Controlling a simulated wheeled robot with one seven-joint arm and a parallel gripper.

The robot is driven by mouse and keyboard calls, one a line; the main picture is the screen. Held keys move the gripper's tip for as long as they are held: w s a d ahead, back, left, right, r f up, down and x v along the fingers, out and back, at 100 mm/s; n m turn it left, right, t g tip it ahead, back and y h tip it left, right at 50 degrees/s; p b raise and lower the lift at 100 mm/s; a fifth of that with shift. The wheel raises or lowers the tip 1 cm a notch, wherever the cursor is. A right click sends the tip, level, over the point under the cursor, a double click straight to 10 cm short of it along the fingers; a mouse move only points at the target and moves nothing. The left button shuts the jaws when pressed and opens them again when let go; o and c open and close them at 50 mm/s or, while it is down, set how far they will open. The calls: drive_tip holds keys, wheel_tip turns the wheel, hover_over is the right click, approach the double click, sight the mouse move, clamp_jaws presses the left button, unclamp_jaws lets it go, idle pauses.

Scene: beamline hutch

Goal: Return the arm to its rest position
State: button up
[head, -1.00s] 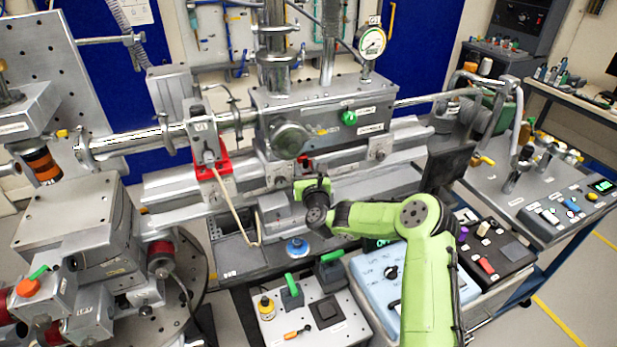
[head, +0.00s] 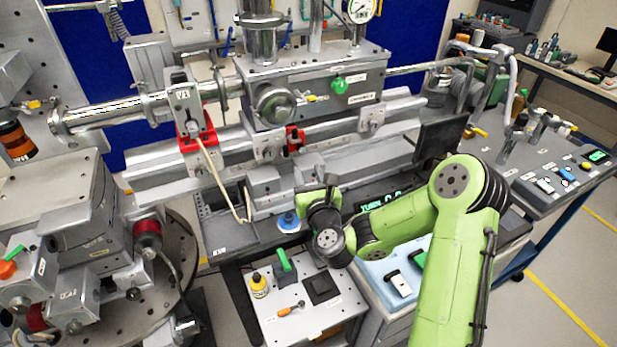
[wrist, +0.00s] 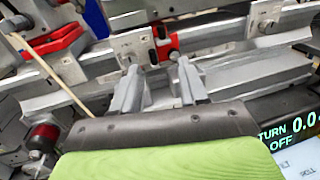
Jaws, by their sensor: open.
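My green arm reaches in from the lower right of the head view, bent at the elbow. My gripper (head: 318,190) is at its far end, over the front edge of the rail bench and partly hidden by its own wrist. In the wrist view my gripper (wrist: 157,80) shows two grey fingers apart with nothing between them. They point toward the grey rail (wrist: 220,65) and a small red clamp (wrist: 165,45). I cannot tell the exact gap to the rail.
A light-blue control box (head: 375,270) is under my forearm. A red valve block (head: 197,138) sits left on the rail. Floor is clear at right.

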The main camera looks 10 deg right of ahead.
drive_tip(key=s+a+r+n+g+y, duration=0.1)
drive_tip(key=s+a+n+g+y, duration=0.15)
drive_tip(key=a+n, duration=0.45)
drive_tip(key=s+a+r+n+g+y, duration=0.1)
drive_tip(key=s+a+n+g+y, duration=0.2)
drive_tip(key=n, duration=0.8)
drive_tip(key=s+d+r+n+g+h, duration=0.1)
drive_tip(key=s+d+n+g, duration=0.1)
drive_tip(key=s+n, duration=0.4)
drive_tip(key=s+d+r+n+g+h, duration=0.2)
drive_tip(key=s+d+n, duration=0.3)
drive_tip(key=s, duration=0.8)
drive_tip(key=s+d+r+n+g+h, duration=0.1)
drive_tip(key=s+d+n+g+h, duration=0.1)
drive_tip(key=s+n, duration=0.5)
drive_tip(key=s+d+g, duration=0.1)
drive_tip(key=s+d, duration=0.1)
drive_tip(key=shift+s+r, duration=0.3)
drive_tip(key=shift+h, duration=0.25)
